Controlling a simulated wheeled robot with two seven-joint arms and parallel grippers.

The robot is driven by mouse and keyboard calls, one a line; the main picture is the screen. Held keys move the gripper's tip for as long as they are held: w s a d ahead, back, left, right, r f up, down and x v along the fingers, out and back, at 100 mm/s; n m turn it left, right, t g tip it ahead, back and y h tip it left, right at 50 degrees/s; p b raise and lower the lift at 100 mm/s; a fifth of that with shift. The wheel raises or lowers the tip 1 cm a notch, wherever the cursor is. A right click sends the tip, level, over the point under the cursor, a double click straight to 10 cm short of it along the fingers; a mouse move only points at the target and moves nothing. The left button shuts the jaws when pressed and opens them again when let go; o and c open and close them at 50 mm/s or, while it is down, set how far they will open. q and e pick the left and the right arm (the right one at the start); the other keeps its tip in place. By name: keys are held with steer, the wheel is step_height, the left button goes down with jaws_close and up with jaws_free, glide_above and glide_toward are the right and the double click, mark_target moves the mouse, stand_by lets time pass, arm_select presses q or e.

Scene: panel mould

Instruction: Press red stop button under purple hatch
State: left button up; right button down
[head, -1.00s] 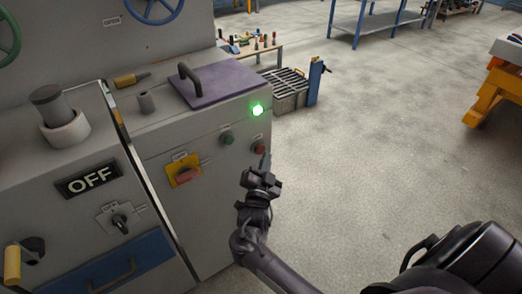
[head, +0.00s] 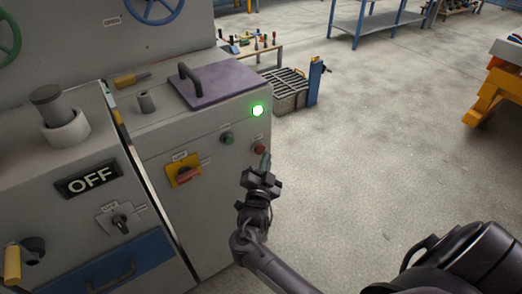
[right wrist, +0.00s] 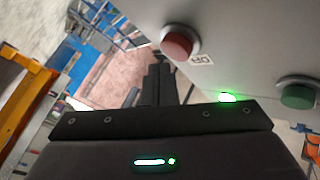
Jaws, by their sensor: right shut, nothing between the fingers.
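The purple hatch (head: 222,83) lies closed on top of the grey machine, with a dark handle on it. The red stop button (head: 259,149) is on the machine's front face below the hatch, near its right edge. It also shows in the right wrist view (right wrist: 178,44), round, in a pale collar. My right gripper (head: 265,160) is shut and empty, its tips just by the red button in the head view. In the right wrist view the shut fingers (right wrist: 160,82) are below and left of the button; I cannot tell whether they touch it. My left gripper is not in view.
A green button (head: 227,138) sits left of the red one, and a red switch on a yellow plate (head: 184,171) further left. A green lamp (head: 258,110) glows above.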

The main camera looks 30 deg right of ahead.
steer(key=shift+w, duration=0.1)
steer(key=shift+w+b, duration=0.3)
steer(key=shift+w, duration=0.05)
steer(key=shift+w+b, duration=0.3)
stand_by(0.7)
steer(key=shift+w, duration=0.15)
steer(key=shift+d, duration=0.1)
stand_by(0.5)
steer(key=shift+s+a+f, duration=0.15)
steer(key=shift+s+a, duration=0.05)
steer(key=shift+s, duration=0.55)
